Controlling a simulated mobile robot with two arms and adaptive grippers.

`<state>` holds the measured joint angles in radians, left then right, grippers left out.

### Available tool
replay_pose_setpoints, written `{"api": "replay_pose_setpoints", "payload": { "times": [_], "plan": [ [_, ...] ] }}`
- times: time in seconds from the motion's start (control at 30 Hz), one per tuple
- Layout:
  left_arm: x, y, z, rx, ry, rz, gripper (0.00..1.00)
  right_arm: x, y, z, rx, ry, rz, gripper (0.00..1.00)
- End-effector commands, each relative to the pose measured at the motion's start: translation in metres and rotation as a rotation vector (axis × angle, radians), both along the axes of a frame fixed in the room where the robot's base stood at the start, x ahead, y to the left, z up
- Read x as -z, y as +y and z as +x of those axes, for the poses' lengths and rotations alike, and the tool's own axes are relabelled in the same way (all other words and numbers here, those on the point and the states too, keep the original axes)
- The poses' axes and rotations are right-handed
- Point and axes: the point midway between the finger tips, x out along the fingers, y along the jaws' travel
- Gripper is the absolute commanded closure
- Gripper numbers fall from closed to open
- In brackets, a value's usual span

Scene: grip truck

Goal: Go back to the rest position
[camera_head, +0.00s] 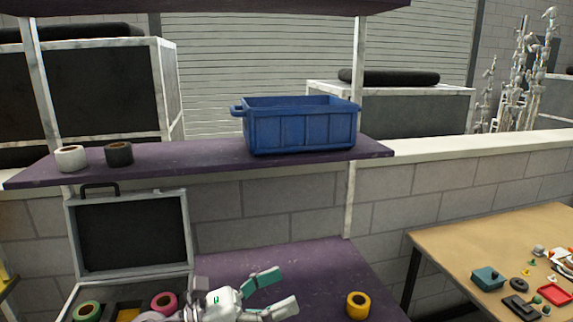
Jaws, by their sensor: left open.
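My left gripper (277,290) is low in the middle of the head view, over the purple lower shelf (285,260). Its two fingers with teal pads point right and are spread apart, with nothing between them. A yellow tape roll (358,304) lies on the shelf to the right of the fingers, apart from them. An open case (130,232) stands to the left, its lid raised. Green (86,311) and pink (164,302) tape rolls lie in its lower part, partly cut off by the picture edge. My right gripper is not in view.
A blue crate (302,128) stands on the upper shelf (200,157). White (70,157) and black (118,153) tape rolls lie at its left. A shelf post (350,195) rises at the right. A wooden table (470,240) with small toy parts stands at far right.

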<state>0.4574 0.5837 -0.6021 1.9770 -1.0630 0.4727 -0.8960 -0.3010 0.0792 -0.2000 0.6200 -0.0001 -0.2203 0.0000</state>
Motion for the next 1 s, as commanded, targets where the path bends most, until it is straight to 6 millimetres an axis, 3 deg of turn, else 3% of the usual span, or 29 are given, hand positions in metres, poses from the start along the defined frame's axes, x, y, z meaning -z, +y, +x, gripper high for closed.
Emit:
{"api": "replay_pose_setpoints", "payload": {
  "times": [0.1,0.17,0.27,0.33,0.43,0.5,0.6,0.83,0.87,1.0],
  "plan": [
    [-0.014,0.034,0.018,-0.180,0.374,-0.436,0.08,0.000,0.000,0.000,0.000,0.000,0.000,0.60],
    [-0.005,0.061,0.028,-0.276,0.571,-0.643,0.08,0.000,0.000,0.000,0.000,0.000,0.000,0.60],
    [0.036,0.111,0.036,-0.449,0.908,-0.977,0.08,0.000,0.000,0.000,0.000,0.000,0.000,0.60],
    [0.079,0.143,0.029,-0.583,1.137,-1.197,0.08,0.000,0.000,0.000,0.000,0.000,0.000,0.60],
    [0.143,0.175,0.002,-0.772,1.417,-1.458,0.08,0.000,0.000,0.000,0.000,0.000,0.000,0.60],
    [0.184,0.189,-0.026,-0.905,1.584,-1.610,0.08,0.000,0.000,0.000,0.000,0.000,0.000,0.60],
    [0.227,0.198,-0.068,-1.072,1.759,-1.769,0.08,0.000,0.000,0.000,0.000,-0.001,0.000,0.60],
    [0.279,0.201,-0.148,-1.378,1.997,-1.981,0.08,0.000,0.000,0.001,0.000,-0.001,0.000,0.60],
    [0.284,0.201,-0.157,1.384,-1.976,1.958,0.08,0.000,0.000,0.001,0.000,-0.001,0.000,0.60],
    [0.298,0.198,-0.199,1.378,-1.841,1.814,0.08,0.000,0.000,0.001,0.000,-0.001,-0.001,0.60]
  ]
}}
